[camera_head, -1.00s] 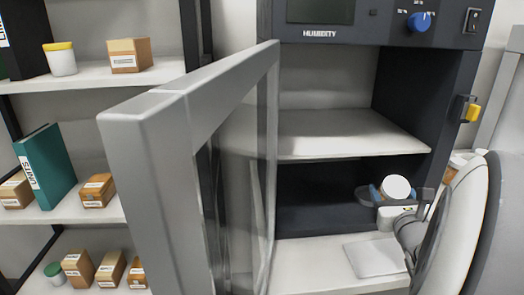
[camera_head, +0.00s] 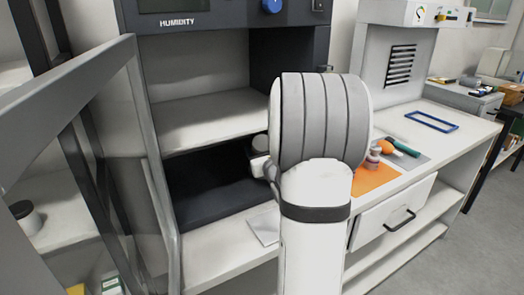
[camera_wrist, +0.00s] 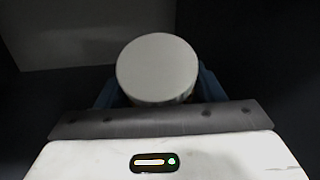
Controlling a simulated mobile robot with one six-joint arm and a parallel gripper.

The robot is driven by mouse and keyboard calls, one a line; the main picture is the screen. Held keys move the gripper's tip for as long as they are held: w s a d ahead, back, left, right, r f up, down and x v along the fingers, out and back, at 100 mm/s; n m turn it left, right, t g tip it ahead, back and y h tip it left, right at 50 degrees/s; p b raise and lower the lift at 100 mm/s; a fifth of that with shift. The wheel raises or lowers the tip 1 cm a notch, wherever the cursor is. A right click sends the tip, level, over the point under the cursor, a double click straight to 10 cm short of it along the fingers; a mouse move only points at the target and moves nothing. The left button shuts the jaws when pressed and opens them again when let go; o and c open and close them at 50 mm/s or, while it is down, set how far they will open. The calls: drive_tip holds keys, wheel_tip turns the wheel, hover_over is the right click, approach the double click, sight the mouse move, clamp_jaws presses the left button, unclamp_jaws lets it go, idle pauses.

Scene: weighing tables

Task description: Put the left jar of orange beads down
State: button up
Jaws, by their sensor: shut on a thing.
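In the wrist view a jar with a round pale lid (camera_wrist: 157,66) sits between the blue fingers of my gripper (camera_wrist: 157,90), which is shut on it. Only the lid and a little of the side show, so its contents are hidden. The surroundings in that view are dark. I cannot tell whether the jar touches a surface.
The cabinet's glazed door (camera_head: 120,150) stands open at left. A pale square plate (camera_head: 264,228) lies on the white surface below the opening. At right, a bench holds an orange mat (camera_head: 372,182), a small jar (camera_head: 373,158) and a blue frame (camera_head: 431,121).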

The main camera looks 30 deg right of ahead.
drive_tip(key=shift+f, duration=0.3)
drive_tip(key=shift+f+b, duration=0.3)
drive_tip(key=shift+b, duration=0.2)
drive_tip(key=shift+f+b, duration=0.25)
drive_tip(key=shift+b, duration=0.05)
drive_tip(key=o, duration=1.2)
